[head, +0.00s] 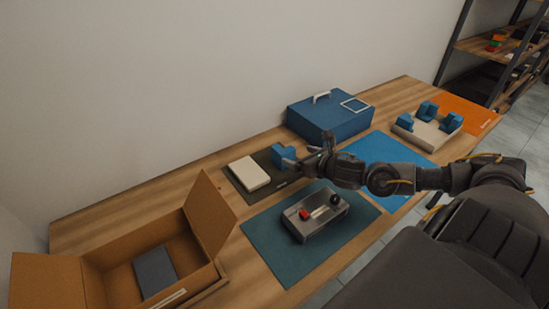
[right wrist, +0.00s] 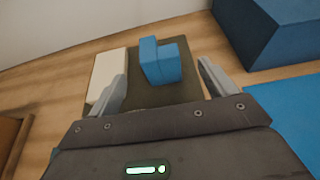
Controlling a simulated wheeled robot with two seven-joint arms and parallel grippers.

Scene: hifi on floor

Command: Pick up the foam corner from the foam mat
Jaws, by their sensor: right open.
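The blue foam corner (head: 283,156) stands on the dark foam mat (head: 231,180), beside a cream-white block (head: 249,173). My right gripper (head: 308,153) reaches in from the right, close to the foam corner. In the right wrist view, the foam corner (right wrist: 160,61) stands beyond and between the two spread fingers of my right gripper (right wrist: 163,85). The fingers do not appear to touch it. The gripper is open and empty. My left gripper is not in view.
A blue case (head: 327,120) stands behind, close to the right gripper. A grey device (head: 316,212) lies on a teal mat (head: 270,247) in front. An open cardboard box (head: 207,225) is at left. A cream tray (head: 427,137) at right holds several blue corners.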

